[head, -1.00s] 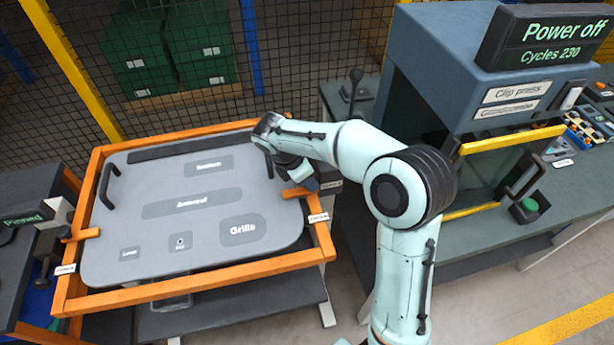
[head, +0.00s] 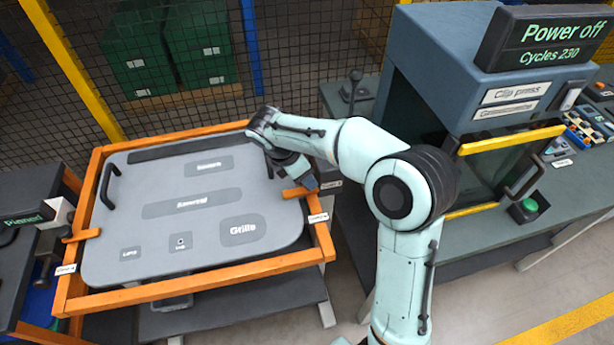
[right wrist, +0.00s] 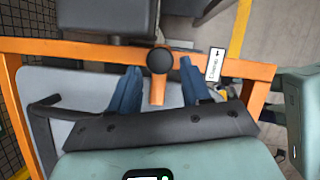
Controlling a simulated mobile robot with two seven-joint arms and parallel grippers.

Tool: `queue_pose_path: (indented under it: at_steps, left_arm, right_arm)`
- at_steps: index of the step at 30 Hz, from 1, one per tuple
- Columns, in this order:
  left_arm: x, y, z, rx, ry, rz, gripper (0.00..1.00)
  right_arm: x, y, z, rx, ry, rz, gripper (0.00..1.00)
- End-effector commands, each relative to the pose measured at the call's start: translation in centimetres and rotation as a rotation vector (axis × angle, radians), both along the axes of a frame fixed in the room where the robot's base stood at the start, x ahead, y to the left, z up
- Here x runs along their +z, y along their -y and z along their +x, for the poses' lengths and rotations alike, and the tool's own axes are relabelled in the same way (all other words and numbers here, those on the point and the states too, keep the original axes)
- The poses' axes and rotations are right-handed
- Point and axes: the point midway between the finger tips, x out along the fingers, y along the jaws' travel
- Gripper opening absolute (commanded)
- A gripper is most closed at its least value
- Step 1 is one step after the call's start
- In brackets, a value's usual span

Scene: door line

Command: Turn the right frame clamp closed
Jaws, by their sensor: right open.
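The right frame clamp (head: 296,193) is a short orange lever at the right side of the orange frame (head: 322,240), lying inward over the edge of the grey panel (head: 185,265). In the right wrist view, the clamp (right wrist: 157,95) extends from the frame rail, with a round dark knob at its pivot. My right gripper (head: 306,184) is at the clamp. Its two blue fingers (right wrist: 158,88) are open, one on each side of the lever, with visible gaps. The head view partly hides the clamp behind the fingers. My left gripper is not in view.
Another orange clamp (head: 82,236) lies over the panel's left edge. Black handles stand on the panel, one (head: 108,186) at the left. The clip press (head: 445,85) stands to the right of the frame. A mesh fence (head: 300,60) runs behind.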

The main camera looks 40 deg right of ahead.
Motion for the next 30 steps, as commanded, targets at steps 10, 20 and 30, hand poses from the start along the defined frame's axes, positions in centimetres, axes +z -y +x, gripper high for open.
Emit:
queue_pose_path:
  at_steps: [10, 20, 30]
  left_arm:
    - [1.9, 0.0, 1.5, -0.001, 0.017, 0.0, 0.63]
    - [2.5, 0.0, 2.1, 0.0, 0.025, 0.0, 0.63]
    - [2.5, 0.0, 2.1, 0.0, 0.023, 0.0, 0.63]
  right_arm:
    - [7.5, -3.0, 0.9, 0.004, 0.005, 0.001, 0.48]
    - [10.2, -4.1, 1.0, 0.002, 0.0, 0.0, 0.48]
    - [10.2, -4.1, 0.9, 0.003, -0.001, 0.0, 0.48]
